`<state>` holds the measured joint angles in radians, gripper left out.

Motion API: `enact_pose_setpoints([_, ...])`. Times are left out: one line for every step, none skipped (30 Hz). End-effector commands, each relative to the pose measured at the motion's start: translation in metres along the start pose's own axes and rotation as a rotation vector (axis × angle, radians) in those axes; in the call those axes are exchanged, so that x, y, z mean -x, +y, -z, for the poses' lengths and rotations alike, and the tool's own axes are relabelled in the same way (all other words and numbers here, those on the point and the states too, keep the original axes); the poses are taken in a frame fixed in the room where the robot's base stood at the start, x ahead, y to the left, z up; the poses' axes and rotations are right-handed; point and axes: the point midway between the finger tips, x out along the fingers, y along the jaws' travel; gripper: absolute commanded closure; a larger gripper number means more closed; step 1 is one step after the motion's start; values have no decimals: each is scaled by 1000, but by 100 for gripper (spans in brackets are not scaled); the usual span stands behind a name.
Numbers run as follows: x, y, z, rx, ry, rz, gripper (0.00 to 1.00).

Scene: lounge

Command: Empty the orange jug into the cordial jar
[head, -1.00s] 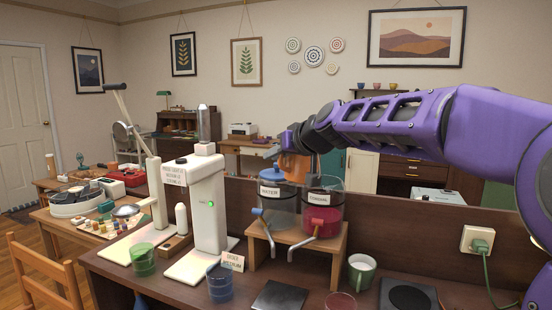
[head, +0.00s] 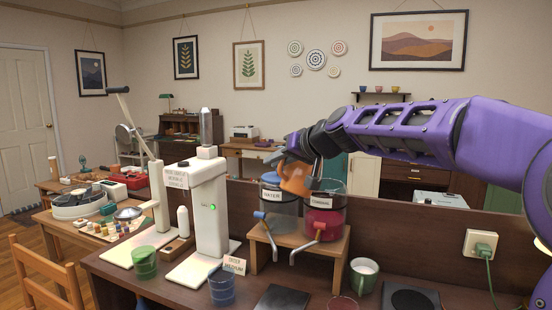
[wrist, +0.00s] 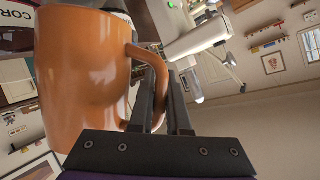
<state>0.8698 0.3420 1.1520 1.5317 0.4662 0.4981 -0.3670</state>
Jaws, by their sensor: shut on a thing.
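My gripper (wrist: 163,112) is shut on the handle of the orange jug (wrist: 80,75). In the head view the orange jug (head: 296,177) is tilted above the jars, over the left side of the cordial jar. The cordial jar (head: 324,222) is clear, labelled "CORDIAL", and holds red liquid. It stands on a wooden stand (head: 285,243), with a red-handled tap at its front. The jug's inside and any stream from it are hidden from me.
The water jar (head: 279,212) stands left of the cordial jar. A white machine (head: 208,215) with a lever stands further left. Blue (head: 221,288) and green (head: 144,263) tumblers and a green mug (head: 363,275) stand on the counter. A wall socket (head: 481,243) is at the right.

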Motion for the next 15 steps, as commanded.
enact_pose_setpoints([0, 0, 0, -5, 1, 3, 100])
enact_pose_setpoints([0, 1, 0, -9, 1, 4, 100])
enact_pose_setpoints([-1, 1, -1, -14, 0, 7, 100])
enact_pose_setpoints([-1, 2, -2, -18, -1, 8, 100])
enact_pose_setpoints([-2, 2, -2, -22, -2, 9, 100])
enact_pose_setpoints([-2, 2, -3, -27, -3, 12, 100])
enact_pose_setpoints([-2, 3, -4, -31, -3, 13, 100])
enact_pose_setpoints([-2, 2, -3, -38, -4, 16, 100])
enact_pose_setpoints([-1, 2, -1, -50, -6, 22, 100])
enact_pose_setpoints([-1, 1, -1, -59, -9, 26, 100])
enact_pose_setpoints([-1, 1, 0, -68, -11, 29, 100])
enact_pose_setpoints([0, 1, 1, -79, -14, 34, 100])
enact_pose_setpoints([0, 1, 2, -87, -15, 38, 100])
enact_pose_setpoints([1, 0, 3, -96, -16, 41, 100])
enact_pose_setpoints([1, 0, 4, -108, -19, 46, 100])
